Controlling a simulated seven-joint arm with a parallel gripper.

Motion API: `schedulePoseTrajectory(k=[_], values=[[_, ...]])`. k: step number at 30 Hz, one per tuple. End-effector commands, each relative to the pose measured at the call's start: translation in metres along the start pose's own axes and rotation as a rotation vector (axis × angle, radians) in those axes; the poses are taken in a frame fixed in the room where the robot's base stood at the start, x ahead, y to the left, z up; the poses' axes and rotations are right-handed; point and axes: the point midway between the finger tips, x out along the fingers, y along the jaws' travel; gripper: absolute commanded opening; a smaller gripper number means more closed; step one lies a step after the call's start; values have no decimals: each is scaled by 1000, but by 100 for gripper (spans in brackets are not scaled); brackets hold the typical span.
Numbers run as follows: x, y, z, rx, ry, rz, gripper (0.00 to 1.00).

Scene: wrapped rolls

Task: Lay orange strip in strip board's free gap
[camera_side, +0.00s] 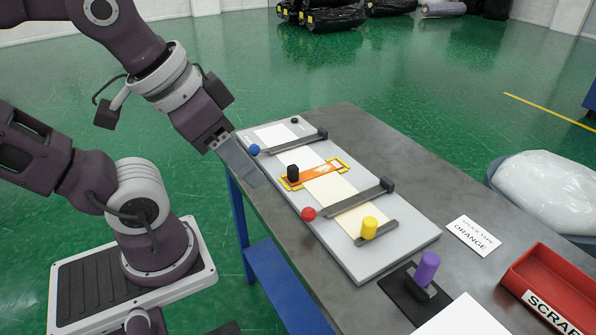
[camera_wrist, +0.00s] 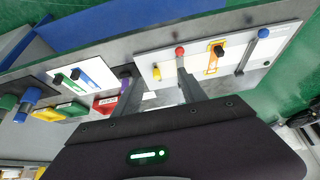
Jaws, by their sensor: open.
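The orange strip (camera_side: 323,171), with a black knob (camera_side: 293,173), lies inside the yellow-outlined gap (camera_side: 342,162) of the grey strip board (camera_side: 400,247). White strip pieces lie on both sides of it. It also shows in the wrist view (camera_wrist: 215,60); I cannot tell whether it sits fully flush. My gripper (camera_side: 248,166) is open and empty, above the board's left edge, apart from the strip. In the wrist view my gripper's two fingers (camera_wrist: 158,78) are spread, with nothing between them.
Clamp bars with blue (camera_side: 254,149) and red (camera_side: 308,214) knobs cross the board. A yellow peg (camera_side: 369,228) stands near its front.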

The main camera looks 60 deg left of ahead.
Motion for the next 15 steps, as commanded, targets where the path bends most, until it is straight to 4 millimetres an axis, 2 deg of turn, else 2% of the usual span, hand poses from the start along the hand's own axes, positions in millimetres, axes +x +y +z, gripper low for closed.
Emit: schedulePoseTrajectory(k=[2, 5, 8, 10, 12, 15], values=[[2, -3, -8, 41, -17, -11, 49], [18, -19, -40, 239, -96, -38, 49], [56, -54, -84, 560, -221, -24, 49], [91, -86, -106, 790, -299, 29, 49], [130, -120, -119, 1005, -357, 107, 49], [182, -164, -119, 1257, -396, 230, 49]])
